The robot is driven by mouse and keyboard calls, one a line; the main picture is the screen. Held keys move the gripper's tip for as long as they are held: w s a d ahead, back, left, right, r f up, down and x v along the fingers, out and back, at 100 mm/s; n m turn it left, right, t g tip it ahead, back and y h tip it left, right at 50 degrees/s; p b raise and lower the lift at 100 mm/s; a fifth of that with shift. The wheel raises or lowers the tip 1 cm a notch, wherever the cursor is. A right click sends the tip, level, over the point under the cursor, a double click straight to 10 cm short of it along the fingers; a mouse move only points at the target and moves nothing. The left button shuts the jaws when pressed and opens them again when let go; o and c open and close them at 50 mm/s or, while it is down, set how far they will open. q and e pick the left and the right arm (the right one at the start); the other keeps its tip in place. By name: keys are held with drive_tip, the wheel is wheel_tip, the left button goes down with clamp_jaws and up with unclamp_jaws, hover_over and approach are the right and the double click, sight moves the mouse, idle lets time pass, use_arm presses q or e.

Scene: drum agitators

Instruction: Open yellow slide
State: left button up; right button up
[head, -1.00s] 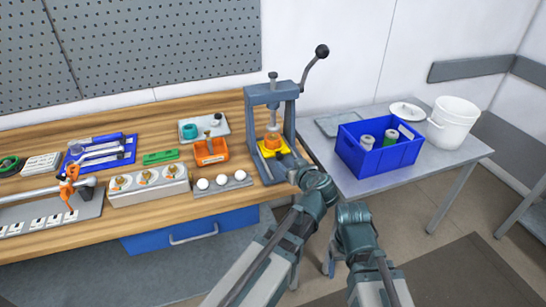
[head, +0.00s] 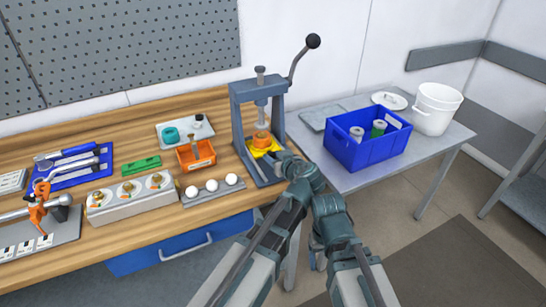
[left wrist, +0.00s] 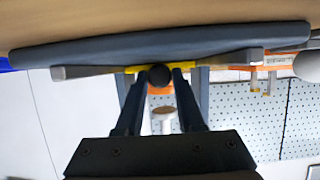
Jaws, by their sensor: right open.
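The yellow slide (head: 262,153) lies at the foot of the grey press (head: 238,112), under an orange part (head: 261,138). The left wrist view shows a strip of yellow (left wrist: 184,66) behind a round black knob (left wrist: 160,75). My left gripper (head: 286,157) is at the front right of the press base. In the left wrist view its two fingers (left wrist: 160,82) stand on either side of the knob; whether they touch it is unclear. My right gripper (head: 325,200) is open, low in front of the bench's right end, its fingers mostly hidden.
The press lever (head: 303,62) rises at the upper right. A blue crate (head: 370,150) and a white bucket (head: 437,108) stand on the grey side table. White balls on a grey strip (head: 215,188) and an orange bin (head: 196,154) lie left of the press.

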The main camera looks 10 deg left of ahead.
use_arm(q)
clamp_jaws()
idle(1.0)
